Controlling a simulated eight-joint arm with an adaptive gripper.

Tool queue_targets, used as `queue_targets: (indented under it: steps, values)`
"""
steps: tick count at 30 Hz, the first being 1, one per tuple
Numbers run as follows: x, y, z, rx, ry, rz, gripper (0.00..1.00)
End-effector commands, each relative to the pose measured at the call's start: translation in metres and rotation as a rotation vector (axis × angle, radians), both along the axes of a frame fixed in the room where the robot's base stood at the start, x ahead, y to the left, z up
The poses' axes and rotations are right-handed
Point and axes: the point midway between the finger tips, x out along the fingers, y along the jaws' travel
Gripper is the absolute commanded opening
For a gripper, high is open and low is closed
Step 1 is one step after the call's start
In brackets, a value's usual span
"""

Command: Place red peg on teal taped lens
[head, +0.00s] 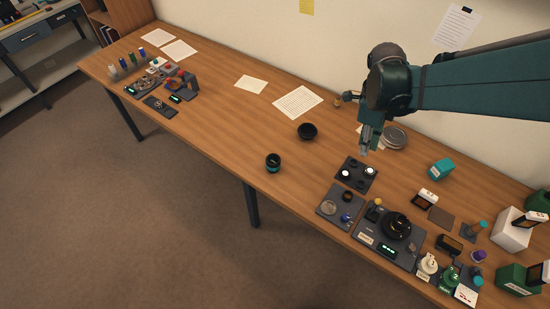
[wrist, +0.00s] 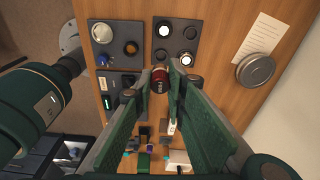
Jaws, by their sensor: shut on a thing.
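My gripper (head: 366,147) hangs above the wooden table, near the back, behind the dark tray of round wells. In the wrist view my gripper (wrist: 160,76) is shut on the red peg (wrist: 159,79), a short dark-red cylinder between the fingertips. The peg cannot be made out in the head view. The teal taped lens (head: 273,162) is a short black cylinder with a teal band. It stands upright on the table, well to the left of my gripper, and I cannot find it in the wrist view.
The well tray (head: 347,184), a plate with a glass disc (head: 329,208), and a device with a black ring (head: 397,226) crowd the right side. The table around the lens is clear.

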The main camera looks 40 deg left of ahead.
Motion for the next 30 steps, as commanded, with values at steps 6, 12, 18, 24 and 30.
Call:
queue_targets:
  steps: [6,12,18,24,30]
  values:
    - [-0.011,0.052,-0.001,0.000,0.001,0.063,0.04]
    - [-0.027,0.102,-0.004,0.000,0.001,0.122,0.04]
    - [-0.047,0.151,-0.007,0.000,0.001,0.181,0.04]
    - [-0.071,0.199,-0.011,0.000,0.002,0.241,0.04]
    - [-0.096,0.241,-0.015,0.000,0.001,0.294,0.04]
